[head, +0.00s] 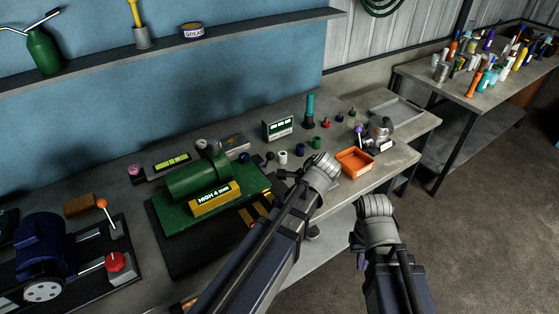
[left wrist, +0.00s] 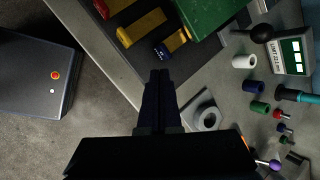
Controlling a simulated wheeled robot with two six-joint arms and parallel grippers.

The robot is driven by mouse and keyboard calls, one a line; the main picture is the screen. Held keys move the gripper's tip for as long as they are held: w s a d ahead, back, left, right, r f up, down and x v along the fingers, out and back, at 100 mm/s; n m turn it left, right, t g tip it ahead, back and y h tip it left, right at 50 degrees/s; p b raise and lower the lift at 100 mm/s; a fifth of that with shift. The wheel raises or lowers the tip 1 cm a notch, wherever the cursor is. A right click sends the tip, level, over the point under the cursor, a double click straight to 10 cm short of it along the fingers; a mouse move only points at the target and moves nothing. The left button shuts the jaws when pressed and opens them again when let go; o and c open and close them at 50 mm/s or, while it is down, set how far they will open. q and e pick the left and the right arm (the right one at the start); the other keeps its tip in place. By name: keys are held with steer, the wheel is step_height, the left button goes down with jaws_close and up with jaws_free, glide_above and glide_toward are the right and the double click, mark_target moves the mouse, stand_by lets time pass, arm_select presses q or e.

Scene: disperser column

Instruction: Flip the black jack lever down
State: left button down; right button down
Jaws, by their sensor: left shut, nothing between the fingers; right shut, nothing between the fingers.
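The green machine (head: 205,180) with a yellow "HIGH 4 mm" plate stands on the bench. Beside it a black ball knob on a short stem (left wrist: 261,33) shows in the left wrist view. Several yellow bars lie at the machine's near edge; one has a dark blue or black end (left wrist: 164,53). I cannot tell which of these is the black jack lever. My left gripper (left wrist: 158,76) is shut and empty, apart from the dark-ended bar in the picture. In the head view my left arm hides part of the bars. My right gripper's fingers are hidden.
An orange tray (head: 355,162), a grey device with a purple knob (head: 379,131), small coloured cylinders and a display box (head: 278,127) stand to the right. A blue motor (head: 42,247) with levers stands at left. Open floor lies in front of the bench.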

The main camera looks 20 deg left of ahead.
arm_select(q)
steer(key=w+d+r+m+t+y, duration=0.2)
steer(key=w+r+m, duration=0.4)
steer(key=m, duration=0.4)
steer(key=shift+w+m+t+y, duration=0.4)
steer(key=shift+w+y, duration=0.1)
steer(key=shift+y, duration=0.4)
steer(key=shift+d+f, duration=0.1)
arm_select(e)
steer(key=shift+f, duration=0.1)
